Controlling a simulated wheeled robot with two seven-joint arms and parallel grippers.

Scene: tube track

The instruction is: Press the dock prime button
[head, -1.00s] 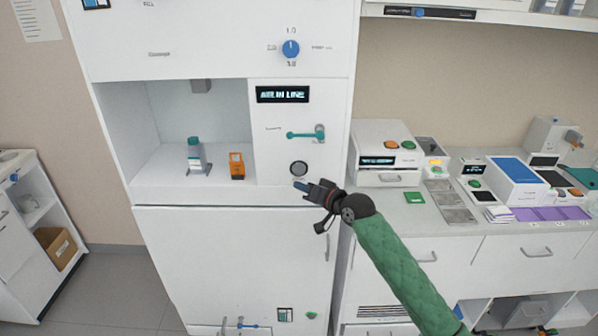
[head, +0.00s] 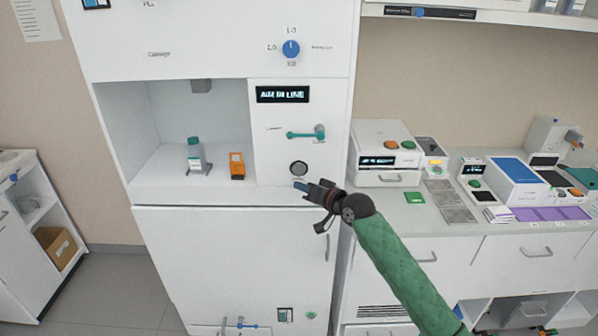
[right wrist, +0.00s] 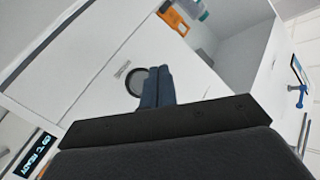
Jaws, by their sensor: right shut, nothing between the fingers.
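In the right wrist view the closed fingers (right wrist: 157,86) overlap the button's edge. I cannot tell whether they touch it. My left gripper is not in view.
A display (head: 283,94) reads "AIR IN LINE" above the lever, and a blue knob (head: 291,49) is higher up. The open bay on the left holds a teal-capped bottle (head: 195,155) and an orange item (head: 237,166). A bench with several devices stands at the right.

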